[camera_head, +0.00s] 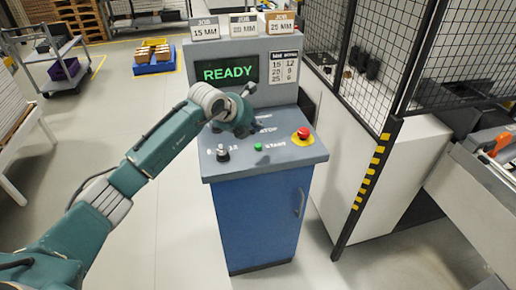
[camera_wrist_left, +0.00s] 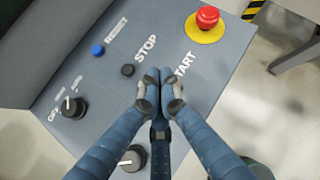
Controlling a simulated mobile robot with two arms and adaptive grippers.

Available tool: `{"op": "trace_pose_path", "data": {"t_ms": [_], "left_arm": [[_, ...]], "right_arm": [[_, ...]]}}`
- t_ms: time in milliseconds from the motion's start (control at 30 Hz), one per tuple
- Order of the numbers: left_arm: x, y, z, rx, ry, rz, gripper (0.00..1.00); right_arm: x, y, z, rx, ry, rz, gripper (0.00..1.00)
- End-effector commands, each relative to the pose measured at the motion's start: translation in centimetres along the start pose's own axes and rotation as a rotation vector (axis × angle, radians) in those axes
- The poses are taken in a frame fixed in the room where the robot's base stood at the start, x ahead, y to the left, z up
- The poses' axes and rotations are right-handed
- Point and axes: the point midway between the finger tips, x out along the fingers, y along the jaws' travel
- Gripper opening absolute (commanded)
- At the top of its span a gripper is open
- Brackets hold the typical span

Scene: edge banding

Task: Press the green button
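The green button (camera_head: 257,147) sits on the grey sloped top of the control console (camera_head: 222,171), left of the START label, in the head view. My left gripper (camera_head: 243,129) is above the panel, just behind and left of the green button in the picture. In the left wrist view its fingers (camera_wrist_left: 162,82) are drawn together, with nothing seen between them. They point at the panel beside the START and STOP labels. The green button does not show in the wrist view; the fingers may cover it. I cannot tell whether the fingertips touch the panel. My right gripper is not in view.
A red emergency stop (camera_head: 303,134) on a yellow base is right of the button. A black knob (camera_head: 223,154) is to its left. A blue button (camera_wrist_left: 98,50) and a black button (camera_wrist_left: 128,70) are nearby. The screen (camera_head: 228,71) reads READY. A mesh fence (camera_head: 375,60) stands right.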

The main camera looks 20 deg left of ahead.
Motion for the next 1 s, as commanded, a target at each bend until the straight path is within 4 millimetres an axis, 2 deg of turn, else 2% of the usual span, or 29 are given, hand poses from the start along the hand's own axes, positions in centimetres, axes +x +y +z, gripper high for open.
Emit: {"op": "trace_pose_path", "data": {"t_ms": [133, 300, 1000], "left_arm": [[1.9, 0.7, -1.9, 0.0, 0.001, -0.001, 0.0], [3.0, 1.2, -2.9, 0.0, 0.0, -0.001, 0.0], [3.2, 1.2, -3.0, 0.0, 0.0, -0.001, 0.0]], "right_arm": [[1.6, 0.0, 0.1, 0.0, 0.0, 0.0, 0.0], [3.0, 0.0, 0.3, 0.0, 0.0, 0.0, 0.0], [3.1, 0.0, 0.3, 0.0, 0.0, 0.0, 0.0]]}}
